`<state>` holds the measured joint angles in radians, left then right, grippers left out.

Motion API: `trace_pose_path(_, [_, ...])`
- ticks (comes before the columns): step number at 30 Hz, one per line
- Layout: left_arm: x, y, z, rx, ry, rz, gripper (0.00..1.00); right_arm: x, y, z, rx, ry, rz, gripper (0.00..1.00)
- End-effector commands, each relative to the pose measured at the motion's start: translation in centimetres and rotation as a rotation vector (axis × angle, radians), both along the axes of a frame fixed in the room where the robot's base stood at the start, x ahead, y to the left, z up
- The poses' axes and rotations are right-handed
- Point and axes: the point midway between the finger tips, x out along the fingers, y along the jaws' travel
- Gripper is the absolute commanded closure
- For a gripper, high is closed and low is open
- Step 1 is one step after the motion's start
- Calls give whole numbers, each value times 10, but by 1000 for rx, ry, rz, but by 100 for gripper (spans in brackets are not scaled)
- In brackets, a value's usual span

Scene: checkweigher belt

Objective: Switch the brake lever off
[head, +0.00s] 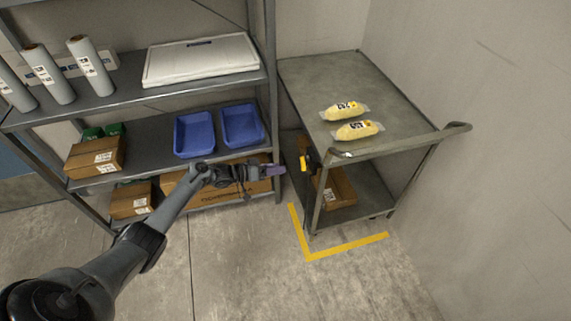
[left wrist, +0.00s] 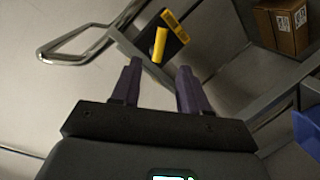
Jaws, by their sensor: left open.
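The brake lever (head: 304,163) is a small yellow handle on a black housing at the left front post of the grey cart (head: 318,205). In the left wrist view the yellow lever (left wrist: 160,45) stands out from the black plate, beside a yellow label (left wrist: 175,24) with dark marks. My left gripper (head: 280,170) is just left of the lever in the head view, apart from it. In the left wrist view its two purple fingers (left wrist: 158,68) are open and empty, with the lever just beyond and between their tips. My right gripper is not in view.
Two yellow bags (head: 355,130) lie on the cart's top, and an open cardboard box (head: 338,188) is on its lower shelf. A shelf rack with blue bins (head: 194,134) and cartons stands on the left. Yellow tape (head: 345,247) marks the floor. A wall is close on the right.

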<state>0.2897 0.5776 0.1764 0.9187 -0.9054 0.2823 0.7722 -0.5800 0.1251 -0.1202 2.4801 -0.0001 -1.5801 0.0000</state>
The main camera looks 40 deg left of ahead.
Motion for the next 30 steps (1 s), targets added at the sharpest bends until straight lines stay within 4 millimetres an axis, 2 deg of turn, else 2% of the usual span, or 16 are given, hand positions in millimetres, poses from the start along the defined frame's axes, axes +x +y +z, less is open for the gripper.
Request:
trace_pose_path(6, [-14, 7, 4, 0, 0, 0, 56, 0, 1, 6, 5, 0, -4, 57])
trace_pose_path(22, [-17, 8, 0, -1, 5, 0, 56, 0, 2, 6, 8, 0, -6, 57])
trace_pose_path(26, [-34, 4, -21, -7, 44, -1, 56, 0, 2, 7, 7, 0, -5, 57])
trace_pose_path(29, [-57, -9, -52, -26, 98, -10, 56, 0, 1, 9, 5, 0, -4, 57])
trace_pose_path(30, [-70, -19, -67, -36, 125, -18, 56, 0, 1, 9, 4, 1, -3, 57])
